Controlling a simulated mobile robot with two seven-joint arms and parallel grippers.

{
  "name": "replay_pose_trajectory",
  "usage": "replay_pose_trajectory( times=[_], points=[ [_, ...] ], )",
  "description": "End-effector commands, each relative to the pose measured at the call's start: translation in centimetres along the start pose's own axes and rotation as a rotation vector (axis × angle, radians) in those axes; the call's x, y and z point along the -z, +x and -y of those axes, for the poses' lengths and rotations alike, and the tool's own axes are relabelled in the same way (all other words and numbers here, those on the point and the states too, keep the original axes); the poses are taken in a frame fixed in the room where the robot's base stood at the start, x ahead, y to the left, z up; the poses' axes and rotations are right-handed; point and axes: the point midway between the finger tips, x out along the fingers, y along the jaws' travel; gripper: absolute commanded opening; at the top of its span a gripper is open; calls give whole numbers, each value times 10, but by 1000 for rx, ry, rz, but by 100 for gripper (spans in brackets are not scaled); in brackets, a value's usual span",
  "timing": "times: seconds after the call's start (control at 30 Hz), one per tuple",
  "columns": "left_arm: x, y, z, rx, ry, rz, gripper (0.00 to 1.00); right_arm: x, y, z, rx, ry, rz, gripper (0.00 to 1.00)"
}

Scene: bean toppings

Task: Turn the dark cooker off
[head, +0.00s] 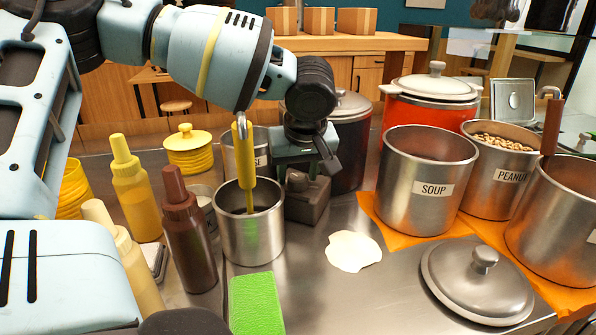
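The dark cooker (350,153), a dark round pot with a grey lid, stands at the back middle of the counter, partly hidden behind my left gripper. A dark brown block (308,201) with a small raised knob-like part sits low at its front left; it looks like the cooker's control box, but its join to the cooker is covered. My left gripper (318,165) is just above this block, pointing down. Whether it touches the block, and how far its fingers are apart, I cannot tell.
A metal pot (250,238) with a yellow-handled utensil stands just left of the block. The soup pot (425,203) and red cooker (427,114) are to the right. Sauce bottles (190,247) stand at left. A loose lid (477,283) and a white flat piece (353,251) lie in front.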

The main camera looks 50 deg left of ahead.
Motion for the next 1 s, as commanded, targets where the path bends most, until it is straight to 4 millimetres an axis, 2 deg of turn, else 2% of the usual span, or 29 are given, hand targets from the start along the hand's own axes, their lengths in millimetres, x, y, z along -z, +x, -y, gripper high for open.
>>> replay_pose_trajectory(
  times=[0.1,0.43,0.8,1.0],
  points=[
    [0,0,0,0,1,0,57,1,1,0,0,0,-3,36],
    [0,-5,0,-1,2,-1,57,3,1,0,-1,-1,-6,36],
    [1,-60,0,-3,2,-2,57,9,-5,0,-1,0,-13,36],
    [0,-76,0,0,1,-1,57,6,-7,1,0,4,-7,36]
  ],
)
